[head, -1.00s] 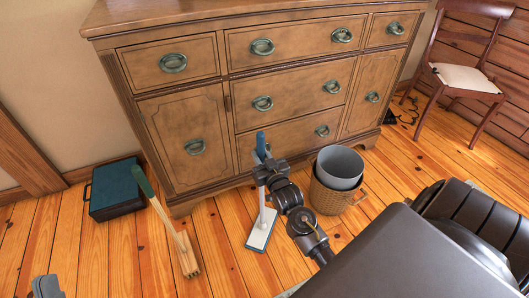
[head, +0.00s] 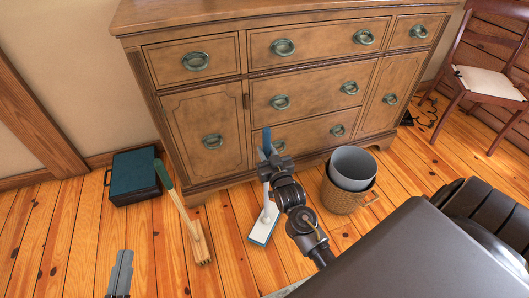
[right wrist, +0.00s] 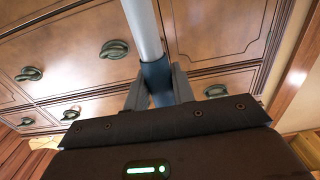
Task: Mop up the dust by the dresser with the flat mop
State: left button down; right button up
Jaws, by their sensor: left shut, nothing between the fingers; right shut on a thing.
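The flat mop stands near the dresser's front, its pale flat head (head: 263,230) on or just above the floor and its blue-topped handle (head: 266,141) nearly upright. My right gripper (head: 272,167) is shut on the handle. In the right wrist view the handle's dark blue part (right wrist: 157,80) sits between my right gripper's fingers (right wrist: 158,92). My left gripper (head: 123,262) is shut and empty, low at the left. The wooden dresser (head: 195,120) stands behind the mop. I cannot make out dust for sure on the floor.
A wicker basket (head: 342,198) holding a grey bucket (head: 352,166) stands right of the mop. A green-handled wooden broom or brush (head: 200,245) stands left of it. A teal case (head: 133,177) lies by the wall. A chair (head: 490,82) is at the far right, with dark marks (head: 428,112) nearby.

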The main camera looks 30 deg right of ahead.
aim_at(268, 143)
jog(key=shift+r, duration=0.4)
jog(key=shift+r+p, duration=0.4)
jog(key=shift+p, duration=0.2)
jog(key=shift+r+p, duration=0.25)
jog(key=shift+p, duration=0.05)
jog(key=shift+r+p, duration=0.35)
jog(key=shift+p, duration=0.05)
jog(key=shift+r+p, duration=0.7)
jog(key=shift+p, duration=0.05)
jog(key=shift+r+p, duration=0.45)
jog(key=shift+p, duration=0.05)
pick_arm(q)
jog(key=s+a+f+n+g+y, duration=0.1)
jog(key=s+a+f+g+y, duration=0.1)
jog(key=a+f+g+y, duration=0.2)
jog(key=s+a+f+n+g+y, duration=0.2)
jog(key=a+f+g, duration=0.5)
jog(key=f, duration=0.4)
jog(key=s+y, duration=0.1)
jog(key=y, duration=0.1)
jog(key=shift+a+f+y, duration=0.2)
jog(key=shift+f+y, duration=0.05)
jog(key=shift+y, duration=0.15)
jog(key=shift+s, duration=0.15)
